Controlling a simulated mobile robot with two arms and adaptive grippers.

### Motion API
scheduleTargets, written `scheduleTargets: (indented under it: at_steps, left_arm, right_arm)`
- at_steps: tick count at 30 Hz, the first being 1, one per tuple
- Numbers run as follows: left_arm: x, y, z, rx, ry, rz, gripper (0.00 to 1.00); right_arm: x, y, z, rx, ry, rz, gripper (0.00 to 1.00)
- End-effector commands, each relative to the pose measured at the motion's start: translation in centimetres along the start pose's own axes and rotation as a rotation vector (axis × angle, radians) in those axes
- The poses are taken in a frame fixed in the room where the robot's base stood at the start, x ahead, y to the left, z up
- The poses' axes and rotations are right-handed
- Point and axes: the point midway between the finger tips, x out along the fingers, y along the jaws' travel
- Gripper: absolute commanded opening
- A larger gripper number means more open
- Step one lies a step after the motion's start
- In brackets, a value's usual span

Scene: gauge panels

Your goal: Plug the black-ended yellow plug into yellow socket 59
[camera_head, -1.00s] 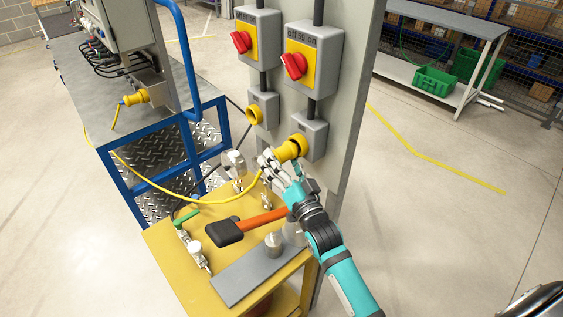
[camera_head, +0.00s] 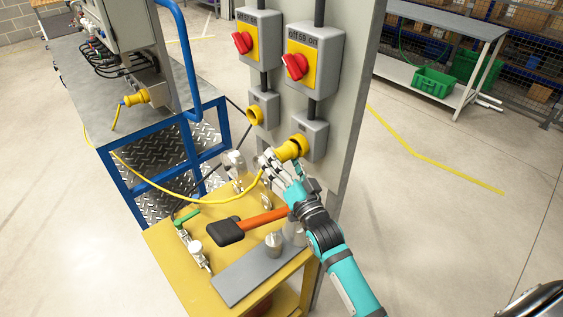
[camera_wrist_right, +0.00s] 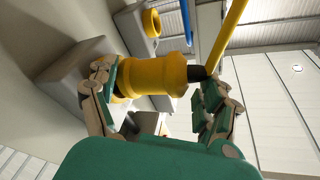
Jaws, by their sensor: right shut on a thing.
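The yellow plug (camera_head: 287,151) is in my right gripper (camera_head: 272,166), close in front of socket 59 (camera_head: 300,142) on the right grey box. From the head the two overlap, and I cannot tell how deep the plug sits. In the right wrist view the fingers close around the plug (camera_wrist_right: 152,73). Its black end (camera_wrist_right: 197,74) with the yellow cable points away from the grey box (camera_wrist_right: 70,85). The switch above reads "off 59 on" (camera_head: 313,62). My left gripper is not in view.
Another yellow socket (camera_head: 254,115) sits to the left on the panel, under its own red switch (camera_head: 243,42). A yellow table (camera_head: 165,250) below holds a hammer (camera_head: 225,232), valves and a grey plate. The yellow cable (camera_head: 190,200) hangs across to the machine at left.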

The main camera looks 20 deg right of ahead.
Motion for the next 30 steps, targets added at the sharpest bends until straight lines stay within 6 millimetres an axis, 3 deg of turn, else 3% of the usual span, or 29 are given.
scheduleTargets:
  at_steps: [1, 30]
  left_arm:
    - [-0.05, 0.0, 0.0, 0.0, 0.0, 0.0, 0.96]
    - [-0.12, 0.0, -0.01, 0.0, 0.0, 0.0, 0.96]
  right_arm:
    - [0.25, 0.25, -0.92, -0.011, 0.017, 0.0, 0.26]
    - [0.52, 0.73, -1.57, -0.017, 0.022, -0.003, 0.26]
